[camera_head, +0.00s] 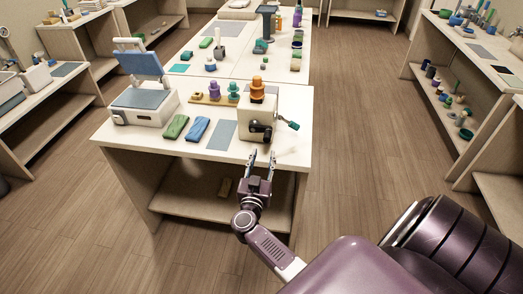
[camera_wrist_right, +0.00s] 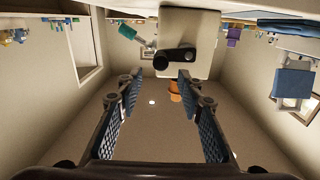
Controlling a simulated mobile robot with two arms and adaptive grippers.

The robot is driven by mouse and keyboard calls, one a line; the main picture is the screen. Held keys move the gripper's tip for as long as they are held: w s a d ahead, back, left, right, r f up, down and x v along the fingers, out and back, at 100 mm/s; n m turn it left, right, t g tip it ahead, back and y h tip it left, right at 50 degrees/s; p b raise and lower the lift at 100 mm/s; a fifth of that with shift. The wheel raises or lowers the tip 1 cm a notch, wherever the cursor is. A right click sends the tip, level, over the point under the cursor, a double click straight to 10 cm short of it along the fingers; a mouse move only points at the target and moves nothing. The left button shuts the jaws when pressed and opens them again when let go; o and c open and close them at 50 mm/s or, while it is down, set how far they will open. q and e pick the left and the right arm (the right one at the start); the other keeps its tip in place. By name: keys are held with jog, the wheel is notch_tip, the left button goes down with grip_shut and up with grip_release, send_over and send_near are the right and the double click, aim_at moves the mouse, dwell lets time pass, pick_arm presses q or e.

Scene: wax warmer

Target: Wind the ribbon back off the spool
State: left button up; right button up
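A cream box device (camera_head: 257,116) stands at the near right corner of the table, with an orange spool-like piece (camera_head: 257,88) on top. A black crank (camera_head: 262,132) is on its front, and a teal-green handle (camera_head: 289,123) sticks out to the right. My right gripper (camera_head: 262,159) is open and empty, just in front of the box and apart from it. In the right wrist view the box (camera_wrist_right: 190,25), the black crank (camera_wrist_right: 175,59) and the teal handle (camera_wrist_right: 126,32) lie beyond the open fingers. I cannot make out a ribbon. My left gripper is not in view.
A white machine with a blue lid (camera_head: 138,62) stands on the table's left. Green (camera_head: 176,126) and blue (camera_head: 197,129) folded items and a grey mat (camera_head: 221,135) lie left of the box. Purple (camera_head: 214,90) and teal (camera_head: 233,89) pieces stand behind. Floor is free to the right.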

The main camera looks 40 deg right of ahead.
aim_at(267, 141)
jog(key=b+x, duration=0.2)
jog(key=x, duration=0.1)
jog(key=shift+w+d+f, duration=0.15)
jog(key=shift+w+d, duration=0.05)
jog(key=shift+w, duration=0.05)
jog(key=b+x, duration=0.2)
jog(key=x, duration=0.2)
jog(key=shift+b, duration=0.35)
jog(key=shift+a+r+p, duration=0.1)
jog(key=shift+r+p, duration=0.15)
jog(key=shift+p, duration=0.15)
pick_arm(q)
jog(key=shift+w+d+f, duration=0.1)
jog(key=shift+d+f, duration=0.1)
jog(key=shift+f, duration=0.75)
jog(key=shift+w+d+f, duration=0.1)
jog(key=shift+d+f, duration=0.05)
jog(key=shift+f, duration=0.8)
jog(key=shift+p, duration=0.3)
pick_arm(e)
jog(key=shift+p, duration=0.3)
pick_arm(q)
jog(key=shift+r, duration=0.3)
pick_arm(e)
jog(key=shift+f, duration=0.1)
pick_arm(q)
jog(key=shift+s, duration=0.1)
pick_arm(e)
jog(key=shift+c, duration=0.2)
